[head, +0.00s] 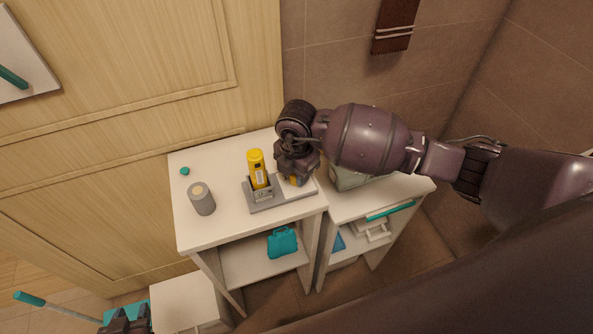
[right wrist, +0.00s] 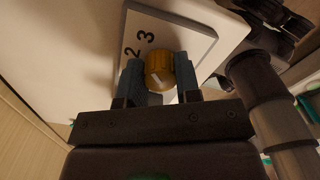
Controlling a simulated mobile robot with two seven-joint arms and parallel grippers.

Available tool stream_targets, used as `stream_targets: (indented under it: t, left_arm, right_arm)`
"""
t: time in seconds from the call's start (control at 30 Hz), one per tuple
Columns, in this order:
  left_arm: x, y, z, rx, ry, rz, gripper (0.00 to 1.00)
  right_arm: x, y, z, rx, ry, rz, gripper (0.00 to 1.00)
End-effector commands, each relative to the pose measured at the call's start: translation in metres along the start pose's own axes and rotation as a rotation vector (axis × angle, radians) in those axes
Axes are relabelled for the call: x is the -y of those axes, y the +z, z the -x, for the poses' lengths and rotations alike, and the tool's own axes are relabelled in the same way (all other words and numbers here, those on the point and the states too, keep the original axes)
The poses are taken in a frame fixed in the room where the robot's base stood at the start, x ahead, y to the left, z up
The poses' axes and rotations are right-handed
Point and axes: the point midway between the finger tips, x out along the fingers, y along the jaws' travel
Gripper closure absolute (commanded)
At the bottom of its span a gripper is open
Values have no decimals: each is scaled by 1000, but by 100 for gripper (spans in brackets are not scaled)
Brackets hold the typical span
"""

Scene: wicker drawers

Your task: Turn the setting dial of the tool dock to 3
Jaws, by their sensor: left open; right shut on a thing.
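The tool dock (head: 267,205) is a grey base on the white cabinet top, with a yellow tool (head: 257,168) upright in its holder. My right gripper (head: 293,179) is over the right end of the dock. In the right wrist view, my right gripper (right wrist: 159,82) is shut on the orange setting dial (right wrist: 158,68), one finger on each side. The dial has a white pointer line; the printed 2 and 3 show above and to its left. I cannot tell exactly which number the pointer meets. My left gripper (head: 127,322) is open at the bottom left, low and away from the dock.
A grey cylinder (head: 201,199) and a small teal object (head: 185,171) stand on the white cabinet top (head: 210,238). A teal case (head: 282,242) sits on the shelf below. A second white cabinet (head: 408,200) adjoins on the right. A wooden wall is behind.

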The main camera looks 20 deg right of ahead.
Motion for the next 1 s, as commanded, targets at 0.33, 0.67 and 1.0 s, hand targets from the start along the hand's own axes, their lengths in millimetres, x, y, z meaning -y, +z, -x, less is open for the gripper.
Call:
stream_targets:
  t: [0.33,0.67,1.0]
  left_arm:
    - [0,0,0,1,0,1,57]
    - [0,0,0,1,0,1,57]
    - [0,2,-1,1,0,1,57]
  right_arm:
    - [-1,1,2,2,4,-6,93]
    - [-1,0,1,0,2,-4,44]
    - [-1,1,17,0,3,-3,44]
